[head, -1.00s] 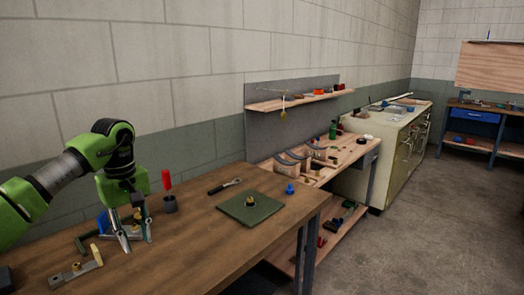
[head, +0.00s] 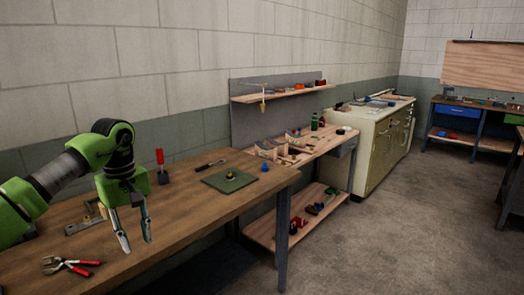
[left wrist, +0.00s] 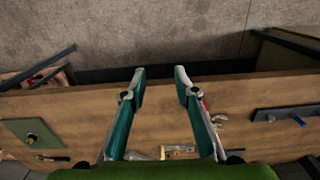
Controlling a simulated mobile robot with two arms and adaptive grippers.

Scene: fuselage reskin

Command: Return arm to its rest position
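My left arm, green and grey, comes in from the left in the head view. Its left gripper (head: 135,244) points down over the wooden workbench (head: 190,215), near the front edge. The two fingers are spread apart with nothing between them. In the left wrist view the fingertips (left wrist: 160,72) are also apart, with the bench edge and floor beyond them. My right gripper is in neither view.
Red-handled pliers (head: 72,266) lie at the bench's front left. A red-handled tool in a dark cup (head: 162,176), a wrench (head: 210,165), a green mat (head: 231,180) and a blue piece (head: 265,167) are farther along. Open floor (head: 400,230) lies right.

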